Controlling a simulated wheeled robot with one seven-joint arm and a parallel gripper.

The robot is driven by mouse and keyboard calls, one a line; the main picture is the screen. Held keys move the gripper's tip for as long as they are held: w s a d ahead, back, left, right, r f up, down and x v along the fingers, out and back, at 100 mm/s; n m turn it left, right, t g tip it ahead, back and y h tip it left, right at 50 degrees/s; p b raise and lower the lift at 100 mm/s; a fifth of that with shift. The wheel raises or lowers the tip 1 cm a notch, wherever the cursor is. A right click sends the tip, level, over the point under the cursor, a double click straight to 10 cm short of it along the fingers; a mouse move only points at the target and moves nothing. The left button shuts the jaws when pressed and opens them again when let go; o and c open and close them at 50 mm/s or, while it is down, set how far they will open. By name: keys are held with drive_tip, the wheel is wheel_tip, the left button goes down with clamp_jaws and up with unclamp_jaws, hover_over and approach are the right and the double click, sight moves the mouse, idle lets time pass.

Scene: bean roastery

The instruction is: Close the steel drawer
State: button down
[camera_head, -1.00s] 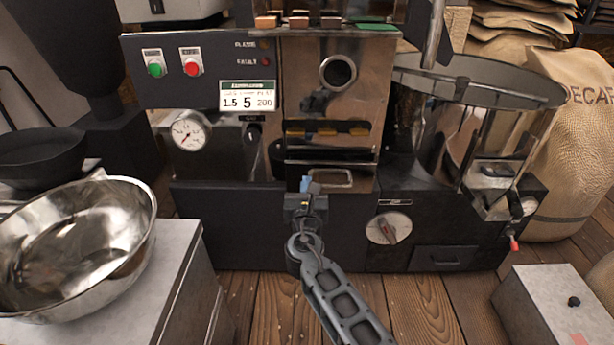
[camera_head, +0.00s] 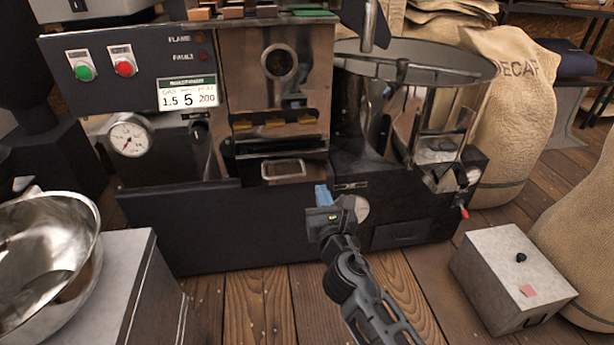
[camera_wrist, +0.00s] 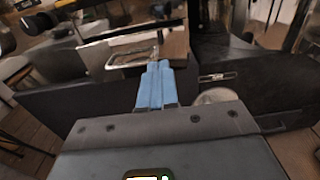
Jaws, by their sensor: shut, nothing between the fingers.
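The steel drawer (camera_head: 293,181) is low in the front of the roaster, under the steel panel, with a rectangular handle frame on its face. In the wrist view, its shiny front (camera_wrist: 133,50) is beyond my fingers, a little to their left. I cannot tell exactly how far it stands out. My gripper (camera_head: 322,195), with blue fingertips, is shut and empty. It is in front of the machine, to the lower right of the drawer's handle. In the wrist view, the blue fingers (camera_wrist: 156,85) are side by side and appear apart from the drawer.
A dial, partly hidden by my gripper, and a dark lower panel (camera_head: 220,230) are nearby. A round steel cooling bin (camera_head: 410,75) stands to the right. A metal bowl (camera_head: 40,250) is on a left counter, and a grey box (camera_head: 510,275) is on the floor at right. Wooden floor shows in front.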

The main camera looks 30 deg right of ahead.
sight(311, 153)
drive_tip(key=b+x, duration=0.3)
drive_tip(key=x, duration=1.1)
drive_tip(key=shift+d+b, duration=0.15)
drive_tip(key=shift+b, duration=0.25)
drive_tip(key=shift+s+r, duration=0.1)
